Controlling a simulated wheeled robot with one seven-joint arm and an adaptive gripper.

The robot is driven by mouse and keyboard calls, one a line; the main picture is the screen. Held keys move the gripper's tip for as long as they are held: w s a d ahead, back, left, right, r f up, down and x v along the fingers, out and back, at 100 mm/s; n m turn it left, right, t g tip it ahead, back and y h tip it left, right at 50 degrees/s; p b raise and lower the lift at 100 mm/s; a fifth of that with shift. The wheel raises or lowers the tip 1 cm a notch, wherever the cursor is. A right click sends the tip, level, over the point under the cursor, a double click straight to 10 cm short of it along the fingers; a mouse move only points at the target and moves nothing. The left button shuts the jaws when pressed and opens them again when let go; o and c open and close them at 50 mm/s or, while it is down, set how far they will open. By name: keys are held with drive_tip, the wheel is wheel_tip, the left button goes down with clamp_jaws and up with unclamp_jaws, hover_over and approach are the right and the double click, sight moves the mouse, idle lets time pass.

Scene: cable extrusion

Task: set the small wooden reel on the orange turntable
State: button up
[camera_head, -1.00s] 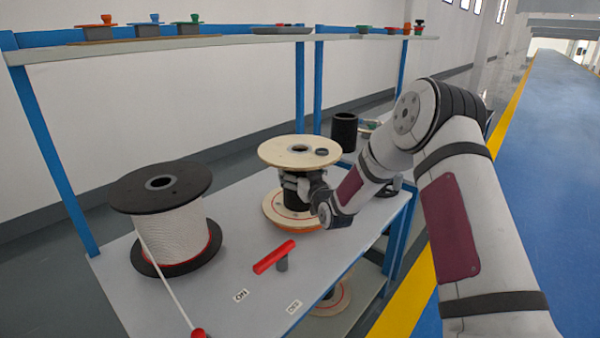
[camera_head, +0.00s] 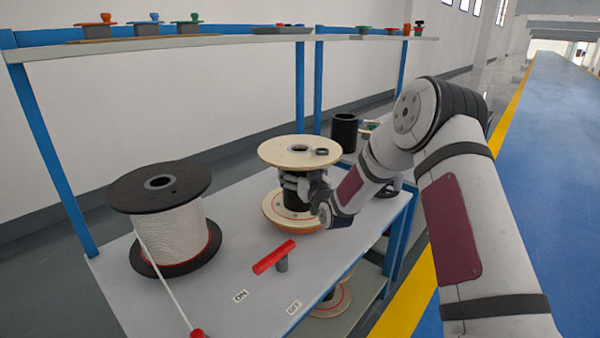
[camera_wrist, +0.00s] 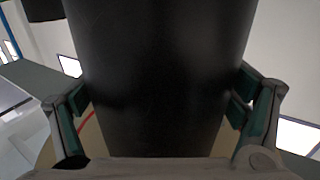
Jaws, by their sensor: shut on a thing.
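The small wooden reel (camera_head: 299,151) has pale wooden flanges and a black core, and stands upright. My gripper (camera_head: 290,184) is shut around its core, between the two flanges. In the wrist view the black core (camera_wrist: 160,75) fills the middle, with a finger on each side. The orange turntable (camera_head: 292,229) shows only as a thin rim under the reel's lower flange (camera_head: 292,212). The lower flange sits at or just over the turntable; I cannot tell whether they touch.
A black-flanged reel of white rope (camera_head: 180,240) stands on the table (camera_head: 225,290) at left. A red-handled lever (camera_head: 273,257) stands in front, near ON and OFF labels. A black cylinder (camera_head: 344,132) stands behind. A shelf (camera_head: 220,41) runs above.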

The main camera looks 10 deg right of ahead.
drive_tip(key=shift+f+b, duration=0.55)
drive_tip(key=o, duration=1.3)
drive_tip(key=s+d, duration=0.1)
drive_tip(key=s, duration=1)
drive_tip(key=shift+d+b, duration=0.25)
drive_tip(key=shift+b, duration=0.15)
